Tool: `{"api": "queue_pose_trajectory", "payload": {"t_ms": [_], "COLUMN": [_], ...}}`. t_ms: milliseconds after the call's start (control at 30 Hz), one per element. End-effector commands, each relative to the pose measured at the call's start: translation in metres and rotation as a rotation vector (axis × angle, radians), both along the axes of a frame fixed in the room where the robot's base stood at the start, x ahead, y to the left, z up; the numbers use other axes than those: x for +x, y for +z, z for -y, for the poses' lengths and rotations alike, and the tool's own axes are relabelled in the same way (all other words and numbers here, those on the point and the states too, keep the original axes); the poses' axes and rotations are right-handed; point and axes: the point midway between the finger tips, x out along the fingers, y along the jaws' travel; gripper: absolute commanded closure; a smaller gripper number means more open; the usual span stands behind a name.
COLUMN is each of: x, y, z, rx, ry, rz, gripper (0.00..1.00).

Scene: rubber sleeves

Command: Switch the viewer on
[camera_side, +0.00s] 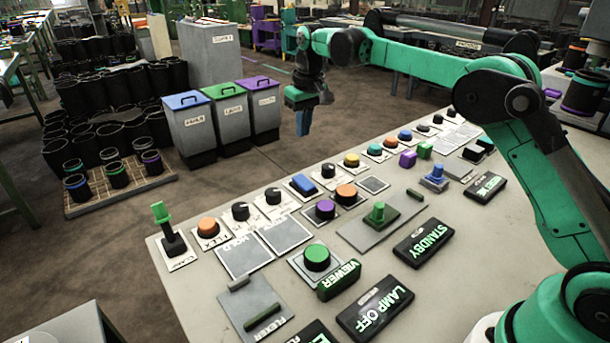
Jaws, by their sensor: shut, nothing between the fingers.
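A block lettered VIEWER (338,280) stands on the grey console in the side view. Beside it, to its upper left, is a large green round button (317,256) on a square grey plate. Whether the button is pressed in, I cannot tell. My gripper (303,129) points down beyond the far left edge of the console, well above and behind the button in the picture. Its blue fingers are shut with nothing between them and touch nothing.
The console (440,290) carries several knobs, coloured buttons and a green-topped lever (160,213). A STANDBY sign (423,243) and a LAMP OFF sign (375,307) lie right of the button. Lidded bins (190,128) stand on the floor behind. Air above the console's left part is clear.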

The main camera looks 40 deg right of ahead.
Motion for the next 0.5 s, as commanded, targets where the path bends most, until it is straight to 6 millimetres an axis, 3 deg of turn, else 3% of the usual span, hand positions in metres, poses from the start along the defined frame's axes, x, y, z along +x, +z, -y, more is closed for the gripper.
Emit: {"api": "queue_pose_trajectory", "payload": {"t_ms": [300, 500], "x": [0.010, 0.014], "y": [-0.069, -0.098], "z": [0.000, 0.000], "rx": [0.000, 0.000], "ry": [0.000, 0.000], "rz": [0.000, 0.000], "gripper": [1.00, 1.00]}}
